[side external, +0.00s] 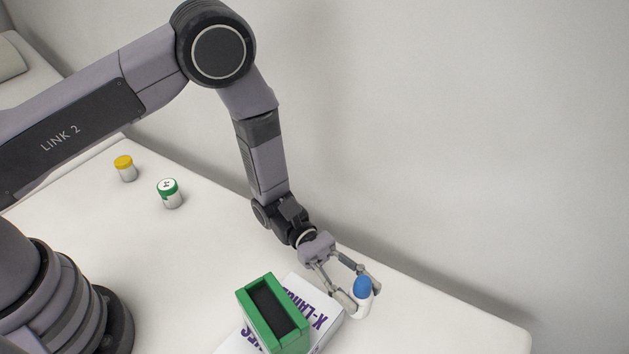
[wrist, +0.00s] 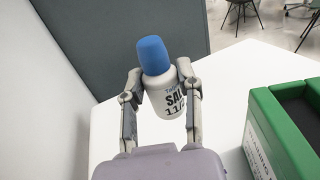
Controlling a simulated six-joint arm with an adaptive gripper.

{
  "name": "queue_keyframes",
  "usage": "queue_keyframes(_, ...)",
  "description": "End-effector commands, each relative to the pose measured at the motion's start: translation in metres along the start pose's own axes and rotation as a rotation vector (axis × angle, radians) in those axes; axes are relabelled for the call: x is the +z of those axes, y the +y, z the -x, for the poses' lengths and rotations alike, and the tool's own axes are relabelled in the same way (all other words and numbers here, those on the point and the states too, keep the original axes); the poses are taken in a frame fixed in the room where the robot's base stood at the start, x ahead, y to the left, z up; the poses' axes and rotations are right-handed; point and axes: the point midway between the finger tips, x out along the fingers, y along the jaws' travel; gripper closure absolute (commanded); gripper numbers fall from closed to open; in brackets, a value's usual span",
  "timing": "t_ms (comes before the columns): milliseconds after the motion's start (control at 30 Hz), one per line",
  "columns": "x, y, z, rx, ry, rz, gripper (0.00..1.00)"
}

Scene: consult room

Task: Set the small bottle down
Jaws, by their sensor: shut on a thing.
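The small bottle is white with a blue cap and dark lettering. It shows in the side external view (side external: 362,297) at the lower right, and in the wrist view (wrist: 168,100). My gripper (side external: 356,300) is shut on it, with one finger on each side of its body; it also shows in the wrist view (wrist: 166,98). The bottle looks close to upright in the side external view. I cannot tell whether its base touches the white table (side external: 440,325).
A green box with a dark open slot (side external: 273,315) stands on a white glove box with purple lettering (side external: 318,310), just left of the bottle. A green-capped jar (side external: 170,194) and a yellow-capped jar (side external: 126,168) stand at the far left. The table right of the bottle is clear.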

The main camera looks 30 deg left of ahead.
Motion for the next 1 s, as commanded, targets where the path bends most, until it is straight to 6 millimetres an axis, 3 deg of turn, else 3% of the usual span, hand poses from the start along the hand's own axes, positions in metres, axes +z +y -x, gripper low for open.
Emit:
queue_keyframes(167, -0.008, 0.009, -0.022, -0.055, -0.001, -0.001, 1.00)
queue_keyframes(500, -0.044, 0.071, -0.067, -0.051, -0.002, -0.001, 1.00)
queue_keyframes(733, -0.082, 0.094, -0.083, -0.049, -0.002, 0.001, 1.00)
queue_keyframes(1000, -0.095, 0.104, -0.090, -0.048, -0.001, 0.001, 1.00)
